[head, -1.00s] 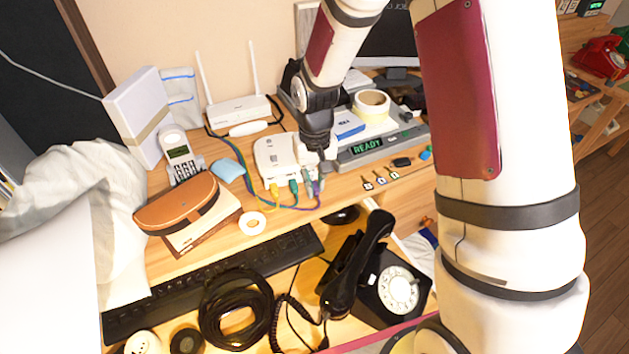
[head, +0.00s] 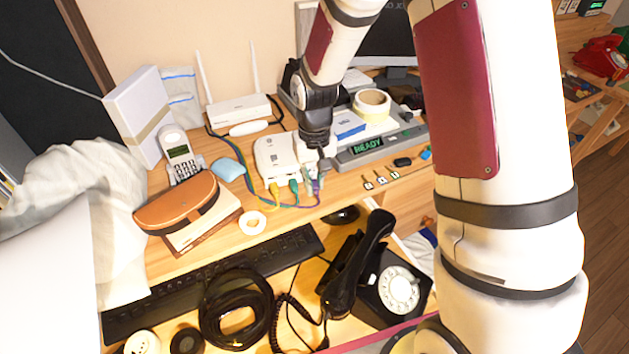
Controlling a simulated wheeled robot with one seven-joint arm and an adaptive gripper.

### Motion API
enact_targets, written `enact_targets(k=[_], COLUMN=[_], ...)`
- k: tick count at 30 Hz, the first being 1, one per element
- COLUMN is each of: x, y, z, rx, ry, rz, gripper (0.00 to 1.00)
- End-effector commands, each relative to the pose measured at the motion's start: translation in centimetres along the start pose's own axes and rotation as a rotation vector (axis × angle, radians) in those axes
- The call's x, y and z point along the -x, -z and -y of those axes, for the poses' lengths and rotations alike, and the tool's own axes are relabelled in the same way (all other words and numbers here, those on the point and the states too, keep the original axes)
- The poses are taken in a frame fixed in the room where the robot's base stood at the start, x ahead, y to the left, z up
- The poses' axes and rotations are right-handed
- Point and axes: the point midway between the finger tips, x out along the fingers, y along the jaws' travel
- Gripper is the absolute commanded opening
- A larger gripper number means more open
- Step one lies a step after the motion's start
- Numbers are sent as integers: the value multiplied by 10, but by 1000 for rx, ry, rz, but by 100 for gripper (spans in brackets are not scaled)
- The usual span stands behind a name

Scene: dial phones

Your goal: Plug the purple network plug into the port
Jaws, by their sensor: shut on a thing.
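The white network box (head: 274,157) stands on the wooden desk, with several coloured plugs along its front edge. A yellow plug (head: 274,189) and a green plug (head: 293,186) sit at its front. The purple plug (head: 316,187) is at the right end of the row, with its purple cable looping down in front of the box. My gripper (head: 313,168) is shut on the purple plug, at the box's front right corner. The gripper partly hides the port there. I cannot tell how deep the plug sits.
A console reading READY (head: 368,146) stands right of the gripper. A white router (head: 238,110) with antennas is behind left. A black dial phone (head: 385,285), a coiled black cable (head: 236,310) and a keyboard (head: 210,283) lie in front, below the desk top.

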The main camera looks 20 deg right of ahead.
Motion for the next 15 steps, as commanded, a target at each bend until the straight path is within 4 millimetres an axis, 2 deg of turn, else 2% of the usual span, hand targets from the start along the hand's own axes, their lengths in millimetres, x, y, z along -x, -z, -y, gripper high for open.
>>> enact_targets(k=[15], x=[0], y=[8], z=[0], rx=[0], ry=[0], rz=[0], gripper=[0])
